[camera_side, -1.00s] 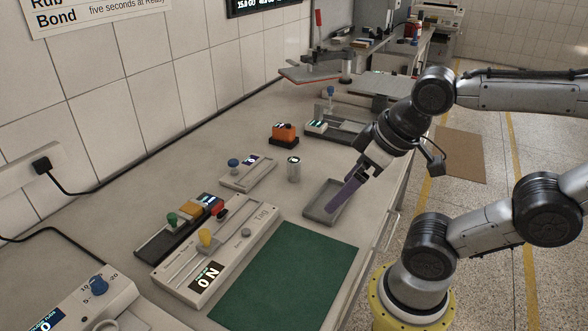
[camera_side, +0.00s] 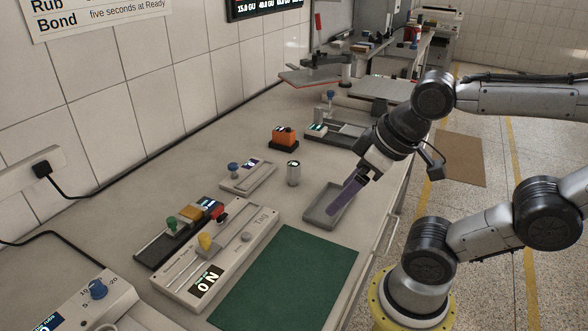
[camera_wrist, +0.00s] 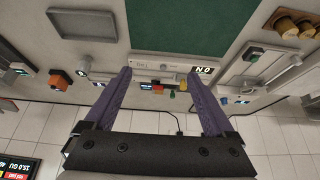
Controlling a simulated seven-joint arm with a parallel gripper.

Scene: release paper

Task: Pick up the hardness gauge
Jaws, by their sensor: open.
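No label marks the hardness gauge. A small silver cylinder with a display on top (camera_side: 293,173) stands upright on the bench and may be it; it also shows in the wrist view (camera_wrist: 84,65). An orange block-shaped instrument on a dark base (camera_side: 284,137) stands behind it, and at the left in the wrist view (camera_wrist: 60,80). I cannot tell for sure which is the gauge. My gripper (camera_side: 342,206), with purple fingers, is above the shallow grey tray (camera_side: 311,217), to the right of the cylinder. It is open and empty in the wrist view (camera_wrist: 156,74).
A green mat (camera_side: 285,280) lies in front, beside a long slider device (camera_side: 180,287). A dark rack of coloured pieces (camera_side: 160,250) and a small blue-knobbed device (camera_side: 256,178) stand left. Bare bench surrounds the cylinder. The wall borders the bench.

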